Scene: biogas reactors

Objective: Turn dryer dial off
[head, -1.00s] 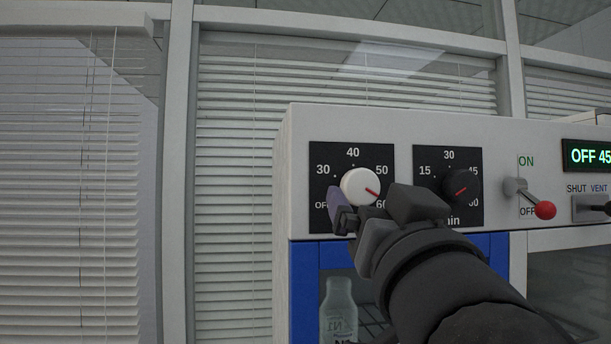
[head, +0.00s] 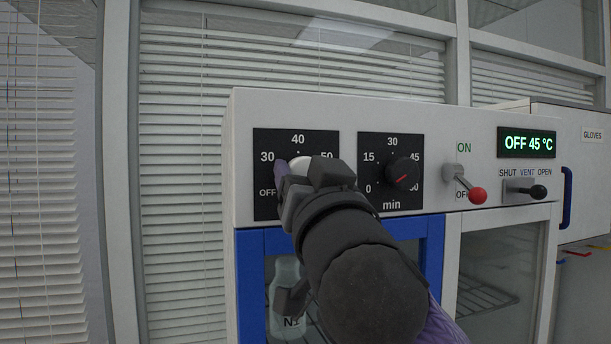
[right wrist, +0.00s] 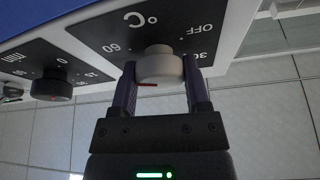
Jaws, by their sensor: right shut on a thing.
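The white temperature dial (head: 302,161) sits on a black plate marked OFF, 30, 40, 50 and 60 on the dryer's front panel (head: 345,109). My right gripper (head: 294,173) is at this dial and largely covers it in the head view. In the right wrist view the white dial (right wrist: 158,66) is held between the two fingers of my right gripper (right wrist: 158,88). Its red mark shows at the lower left of the knob, pointing left, the side where 60 is printed. My left gripper is not in view.
Right of the dial are a black minute dial (head: 402,173), a red-tipped ON/OFF lever (head: 477,195) pointing down, and a black-tipped vent lever (head: 537,191). The display (head: 528,142) reads OFF 45 °C. A bottle (head: 284,275) stands behind the blue-framed door (head: 250,240).

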